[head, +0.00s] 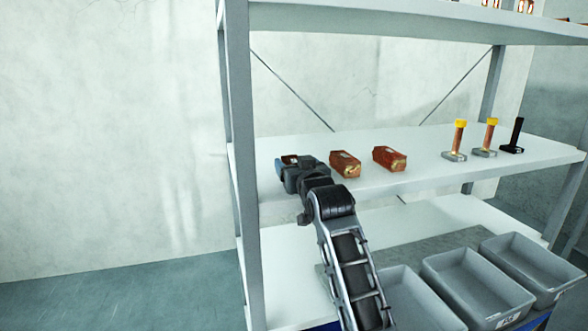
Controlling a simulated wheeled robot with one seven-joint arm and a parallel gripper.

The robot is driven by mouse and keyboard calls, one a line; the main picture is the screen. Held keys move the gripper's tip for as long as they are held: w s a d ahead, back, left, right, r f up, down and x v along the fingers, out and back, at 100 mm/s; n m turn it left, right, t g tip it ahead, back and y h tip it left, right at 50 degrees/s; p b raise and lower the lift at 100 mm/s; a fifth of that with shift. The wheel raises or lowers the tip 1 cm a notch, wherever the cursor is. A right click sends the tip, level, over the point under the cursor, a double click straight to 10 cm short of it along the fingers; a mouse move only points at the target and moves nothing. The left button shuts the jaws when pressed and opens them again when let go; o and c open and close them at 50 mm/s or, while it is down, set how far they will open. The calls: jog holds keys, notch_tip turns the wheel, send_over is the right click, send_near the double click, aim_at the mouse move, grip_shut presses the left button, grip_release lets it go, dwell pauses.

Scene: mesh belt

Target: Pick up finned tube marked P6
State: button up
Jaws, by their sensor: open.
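My gripper (289,168) is over the left end of the middle shelf, at the end of my outstretched arm, its jaws open. A reddish-brown piece (290,158) shows just behind it, mostly hidden by the gripper; I cannot tell whether they touch. Two reddish-brown blocks with brassy ends lie to the right, one near the gripper (345,164) and one farther along (389,159).
Two copper-coloured posts with yellow tops (459,140) (490,137) and a black post (515,137) stand farther right on the middle shelf (420,178). Grey bins (478,287) stand below. A grey upright (240,130) is left of the gripper; the upper shelf (400,22) is overhead.

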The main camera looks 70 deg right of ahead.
jog(key=shift+c, duration=0.3)
jog(key=c, duration=1.2)
jog(key=shift+r, duration=0.2)
jog(key=shift+c, duration=0.2)
